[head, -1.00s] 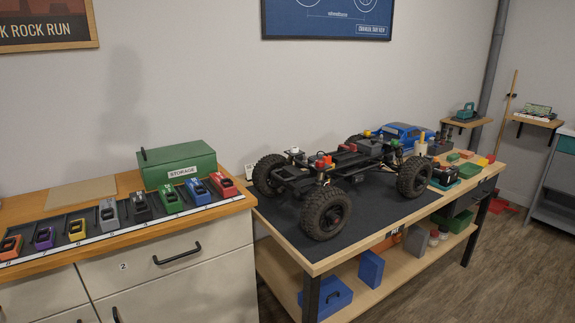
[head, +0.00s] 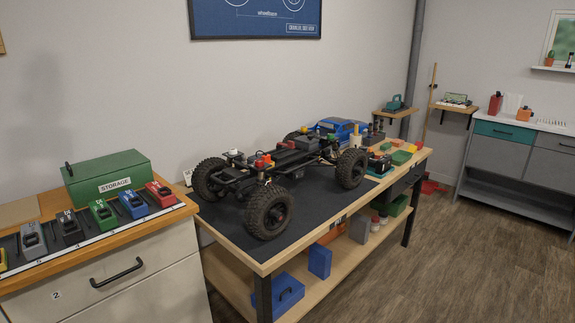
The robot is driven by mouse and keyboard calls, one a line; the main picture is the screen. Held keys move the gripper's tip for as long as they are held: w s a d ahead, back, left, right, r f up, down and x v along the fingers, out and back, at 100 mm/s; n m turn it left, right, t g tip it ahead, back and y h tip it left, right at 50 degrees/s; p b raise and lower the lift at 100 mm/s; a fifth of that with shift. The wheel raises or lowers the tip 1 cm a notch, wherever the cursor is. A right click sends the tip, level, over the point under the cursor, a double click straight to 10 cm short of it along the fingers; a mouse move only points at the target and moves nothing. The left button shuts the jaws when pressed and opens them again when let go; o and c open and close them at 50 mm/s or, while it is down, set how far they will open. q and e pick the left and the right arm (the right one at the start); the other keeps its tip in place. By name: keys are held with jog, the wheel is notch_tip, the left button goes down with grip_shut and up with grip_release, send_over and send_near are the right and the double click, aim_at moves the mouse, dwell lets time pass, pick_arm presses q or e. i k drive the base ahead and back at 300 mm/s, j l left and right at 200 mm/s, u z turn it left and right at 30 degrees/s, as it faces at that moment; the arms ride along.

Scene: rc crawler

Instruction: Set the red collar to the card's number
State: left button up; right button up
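The crawler chassis (head: 290,165) stands on a dark mat (head: 225,208) on the wooden workbench, with large black tyres. A red collar-like part (head: 263,161) sits on the chassis near its front wheel; it is too small to read any number on it. A small white card (head: 188,177) stands at the bench's left end behind the chassis, its marking unreadable here. Neither of my grippers shows in the head view.
A blue body shell (head: 342,127) lies behind the chassis. Wooden floor (head: 455,240) to the right of the bench is clear.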

aim_at(261, 164)
jog(key=j, duration=1.9)
